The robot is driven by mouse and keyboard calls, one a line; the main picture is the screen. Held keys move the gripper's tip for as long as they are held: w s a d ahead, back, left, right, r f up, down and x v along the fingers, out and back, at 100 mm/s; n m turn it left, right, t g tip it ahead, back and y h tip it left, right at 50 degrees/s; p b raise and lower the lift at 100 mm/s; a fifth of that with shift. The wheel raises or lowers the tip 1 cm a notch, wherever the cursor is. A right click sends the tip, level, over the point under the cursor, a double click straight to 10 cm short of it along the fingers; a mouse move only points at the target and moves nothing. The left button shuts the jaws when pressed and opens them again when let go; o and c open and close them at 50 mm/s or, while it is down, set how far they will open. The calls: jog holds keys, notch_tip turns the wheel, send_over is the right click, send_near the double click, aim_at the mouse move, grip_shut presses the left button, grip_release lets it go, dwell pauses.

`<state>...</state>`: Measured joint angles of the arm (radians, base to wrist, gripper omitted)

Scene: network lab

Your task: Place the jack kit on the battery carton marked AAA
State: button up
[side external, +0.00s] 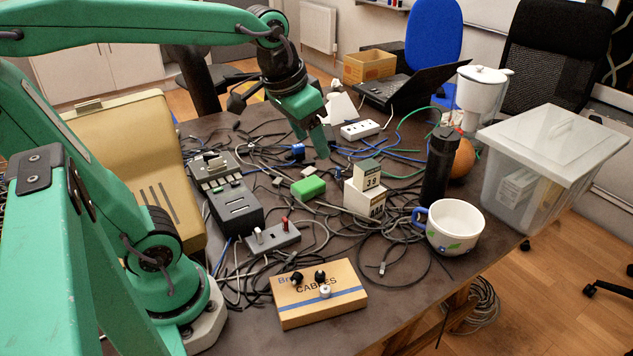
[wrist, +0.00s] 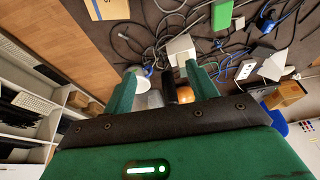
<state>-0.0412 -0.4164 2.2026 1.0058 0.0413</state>
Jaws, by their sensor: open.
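The small box that looks like the jack kit (side external: 366,175), pale with a green-grey top and dark print like "39", sits on top of a white carton (side external: 362,203). The carton's print looks like AAA but is small and partly unclear. The kit rests on the carton and appears upright. My gripper (side external: 318,143) is open and empty, above and to the left of the stack, apart from it. In the wrist view my open fingers (wrist: 163,82) stand apart, with the pale stack (wrist: 181,48) beyond them; the two boxes are hard to separate there.
A green block (side external: 308,188) lies left of the stack. A black bottle (side external: 439,165) and a white mug (side external: 455,227) stand to the right, by a clear bin (side external: 550,155). A cables box (side external: 318,299) lies in front. Loose cables cover much of the table.

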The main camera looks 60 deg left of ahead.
jog(key=s+d+f+t, duration=0.1)
jog(key=s+f, duration=0.2)
jog(key=s, duration=0.4)
jog(key=shift+t, duration=0.3)
